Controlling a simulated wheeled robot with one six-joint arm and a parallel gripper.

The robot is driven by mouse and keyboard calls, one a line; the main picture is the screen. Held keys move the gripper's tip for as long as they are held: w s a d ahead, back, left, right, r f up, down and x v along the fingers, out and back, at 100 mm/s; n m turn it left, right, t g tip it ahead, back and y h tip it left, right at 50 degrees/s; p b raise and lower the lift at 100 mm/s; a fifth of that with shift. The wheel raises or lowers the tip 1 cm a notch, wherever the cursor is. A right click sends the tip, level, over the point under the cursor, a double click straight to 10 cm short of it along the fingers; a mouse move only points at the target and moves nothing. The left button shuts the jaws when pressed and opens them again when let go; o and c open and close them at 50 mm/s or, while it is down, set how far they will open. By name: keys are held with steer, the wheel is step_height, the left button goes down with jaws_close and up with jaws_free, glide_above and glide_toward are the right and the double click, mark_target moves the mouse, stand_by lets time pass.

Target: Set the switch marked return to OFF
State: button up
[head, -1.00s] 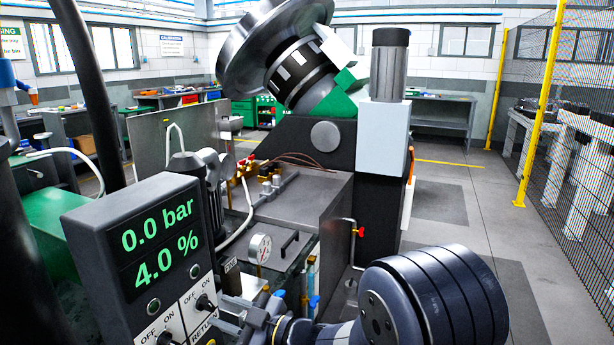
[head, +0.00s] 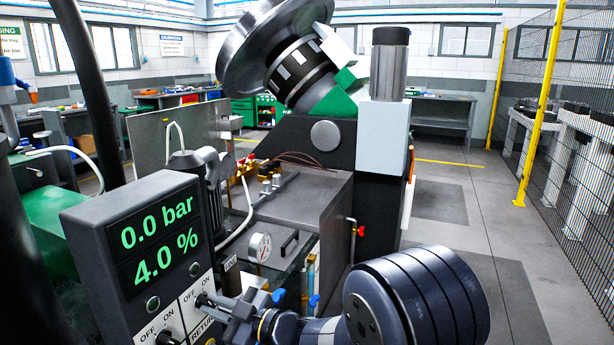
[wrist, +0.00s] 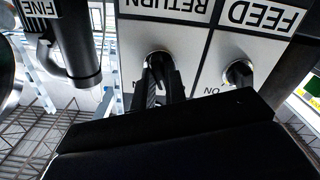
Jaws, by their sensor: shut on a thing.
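The grey control box (head: 98,232) stands at the lower left, its display reading 0.0 bar and 4.0 %. Its return switch is a dark knob (head: 202,299) on a white plate with OFF and ON marks. In the wrist view, the return knob (wrist: 158,59) is largely hidden by my fingers, below the upside-down RETURN label (wrist: 173,5). My gripper (head: 216,303) reaches the panel from the right; in the wrist view its fingers (wrist: 164,84) are shut on the knob. I cannot tell which way the knob points.
The feed switch (wrist: 238,73) sits beside the return switch, close to my fingers; it also shows in the head view (head: 166,338). A pressure gauge (head: 260,246) and pipes stand right of the box. A dark cylinder (wrist: 80,62) hangs near the FINE label.

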jaws_close()
steer(key=shift+f+n+b, duration=0.15)
steer(key=shift+n+b, duration=0.55)
steer(key=shift+b, duration=0.4)
steer(key=o, duration=0.8)
jaws_free()
steer(key=shift+c, duration=0.2)
steer(key=shift+d, duration=0.1)
steer(key=v, duration=0.7)
